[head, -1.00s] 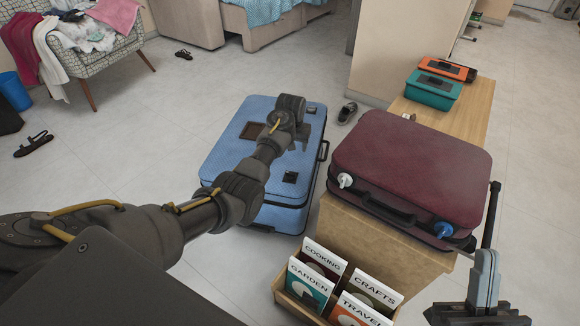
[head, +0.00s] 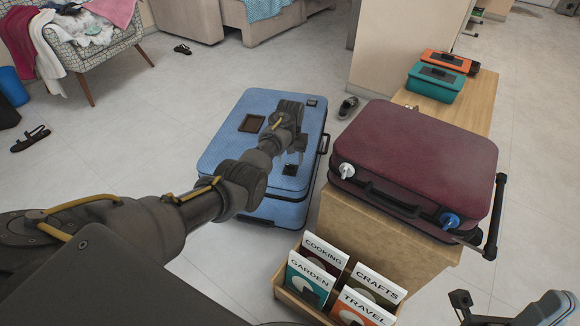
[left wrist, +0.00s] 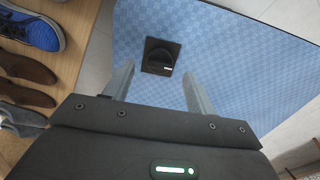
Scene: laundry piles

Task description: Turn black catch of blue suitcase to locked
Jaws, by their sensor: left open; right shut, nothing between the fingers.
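The blue suitcase (head: 225,165) lies flat on the floor. A black catch (head: 290,169) is near its front right part, and another dark fitting (head: 312,102) is at its far right corner. In the left wrist view a black catch (left wrist: 160,56) shows as a round knob on a square plate, with a small white mark at its lower right. My left gripper (head: 298,148) is over the suitcase, open and empty; in the wrist view its fingers (left wrist: 158,88) stand either side of the catch, apart from it. My right gripper (head: 548,303) is shut at the lower right, partly cut off.
A maroon suitcase (head: 415,150) stands on a wooden bench (head: 385,235) to the right. A book box (head: 290,303) is in front. Shoes (left wrist: 30,72) lie beside the blue suitcase in the wrist view.

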